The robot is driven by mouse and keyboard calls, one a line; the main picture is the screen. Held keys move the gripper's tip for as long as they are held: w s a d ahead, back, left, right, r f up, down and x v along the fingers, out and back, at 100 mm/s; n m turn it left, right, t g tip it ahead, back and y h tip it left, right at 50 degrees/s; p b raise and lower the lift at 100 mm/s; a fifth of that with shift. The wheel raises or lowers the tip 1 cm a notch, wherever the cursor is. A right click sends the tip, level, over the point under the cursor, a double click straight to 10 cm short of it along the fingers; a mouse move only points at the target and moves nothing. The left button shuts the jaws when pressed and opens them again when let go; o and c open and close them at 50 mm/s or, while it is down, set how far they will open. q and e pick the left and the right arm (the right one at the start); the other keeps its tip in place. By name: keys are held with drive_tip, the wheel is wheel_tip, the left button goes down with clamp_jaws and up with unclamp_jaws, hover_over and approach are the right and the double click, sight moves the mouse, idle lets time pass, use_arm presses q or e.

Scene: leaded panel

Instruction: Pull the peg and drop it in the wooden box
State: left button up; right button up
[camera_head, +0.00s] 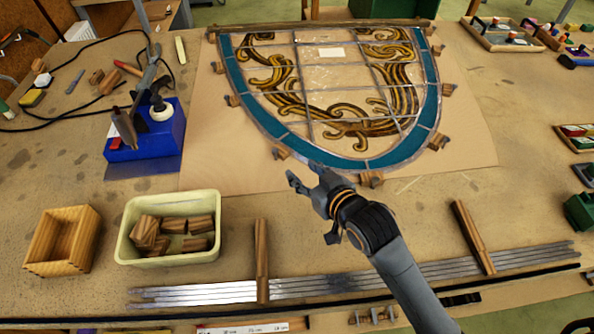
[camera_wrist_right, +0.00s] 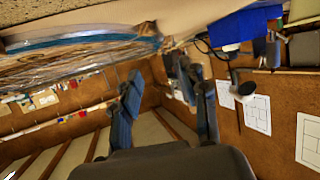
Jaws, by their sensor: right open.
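Several small wooden pegs stand around the curved edge of the leaded panel (camera_head: 404,148). One peg (camera_head: 371,180) is at the bottom tip, just right of my right gripper, and another peg (camera_head: 281,153) is on the lower left edge. My right gripper (camera_head: 305,177) is open and empty, in front of the panel's lower edge between these two pegs. In the right wrist view its fingers (camera_wrist_right: 166,95) are spread with nothing between them. The wooden box (camera_head: 47,268) stands at the front left, and no peg shows in it. My left gripper is not in view.
A cream tub (camera_head: 168,260) with several wooden blocks stands beside the box. A blue soldering stand (camera_head: 145,150) is behind them. Lead strips (camera_head: 350,282) and two wooden bars (camera_head: 262,262) lie along the front. Trays line the right side.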

sight(275, 148)
drive_tip(key=shift+w+a+f, duration=0.15)
drive_tip(key=shift+w, duration=0.2)
drive_tip(key=p+x, duration=0.1)
drive_tip(key=x, duration=1)
drive_tip(key=shift+w+a+f+p, duration=0.1)
drive_tip(key=shift+w+f+p, duration=0.1)
drive_tip(key=shift+p, duration=0.1)
drive_tip(key=shift+w+a+f, duration=0.3)
drive_tip(key=shift+w, duration=0.3)
clamp_jaws()
drive_tip(key=shift+r+p, duration=0.25)
drive_tip(key=shift+p, duration=0.05)
drive_tip(key=shift+r+p, duration=1.5)
drive_tip(key=shift+p, duration=0.15)
